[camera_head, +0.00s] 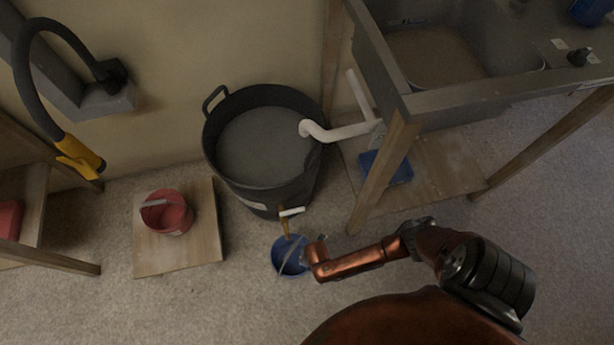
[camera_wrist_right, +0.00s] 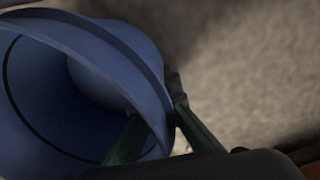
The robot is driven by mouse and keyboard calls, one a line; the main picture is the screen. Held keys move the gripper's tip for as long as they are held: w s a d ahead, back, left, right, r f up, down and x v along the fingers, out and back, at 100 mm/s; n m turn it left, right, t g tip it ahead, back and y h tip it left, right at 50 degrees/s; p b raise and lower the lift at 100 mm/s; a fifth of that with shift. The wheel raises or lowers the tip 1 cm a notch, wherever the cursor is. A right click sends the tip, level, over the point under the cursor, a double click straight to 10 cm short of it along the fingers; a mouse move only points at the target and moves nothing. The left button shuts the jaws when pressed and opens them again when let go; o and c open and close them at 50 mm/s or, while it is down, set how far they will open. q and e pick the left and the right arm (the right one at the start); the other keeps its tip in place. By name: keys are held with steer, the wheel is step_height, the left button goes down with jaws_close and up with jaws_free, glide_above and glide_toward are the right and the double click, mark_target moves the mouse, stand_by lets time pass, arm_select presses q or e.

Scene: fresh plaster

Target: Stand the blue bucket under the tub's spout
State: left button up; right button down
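The blue bucket (camera_head: 278,262) is on or just above the floor in front of the tub; I cannot tell which. The dark tub (camera_head: 240,185) holds grey material. Its spout (camera_head: 285,226), yellowish under a white handle (camera_head: 292,211), points down at the bucket's far edge in the head view. My right gripper (camera_head: 308,256) is at the bucket's right side. In the right wrist view the bucket (camera_wrist_right: 115,50) fills the left, with one finger inside the rim and one outside; the right gripper (camera_wrist_right: 158,108) looks shut on the wall. My left gripper is not in view.
A red bucket (camera_head: 168,218) stands on a board (camera_head: 150,262) left of the tub. The sink stand's wooden leg (camera_head: 385,175) is right of the tub, with a blue item (camera_head: 398,170) on its lower shelf. Floor around the blue bucket is clear at left.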

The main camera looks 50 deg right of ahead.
steer(key=shift+w+r, duration=0.1)
steer(key=c, duration=2.7)
jaws_free()
steer(key=shift+f, duration=0.2)
steer(key=o, duration=0.5)
steer(key=shift+o, duration=0.2)
steer(key=shift+r, duration=0.1)
steer(key=shift+r, duration=0.25)
step_height(320, 180, up, 3)
steer(key=shift+d+r+p, duration=0.15)
steer(key=shift+p, duration=1.05)
step_height(320, 180, up, 2)
steer(key=shift+r+p, duration=0.2)
steer(key=shift+p, duration=0.55)
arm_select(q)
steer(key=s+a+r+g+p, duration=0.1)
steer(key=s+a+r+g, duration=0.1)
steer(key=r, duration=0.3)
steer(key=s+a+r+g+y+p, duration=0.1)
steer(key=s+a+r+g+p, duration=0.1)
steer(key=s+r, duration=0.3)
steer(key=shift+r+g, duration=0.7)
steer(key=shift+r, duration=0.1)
arm_select(e)
step_height(320, 180, up, 6)
steer(key=s, duration=0.1)
steer(key=shift+d, duration=0.15)
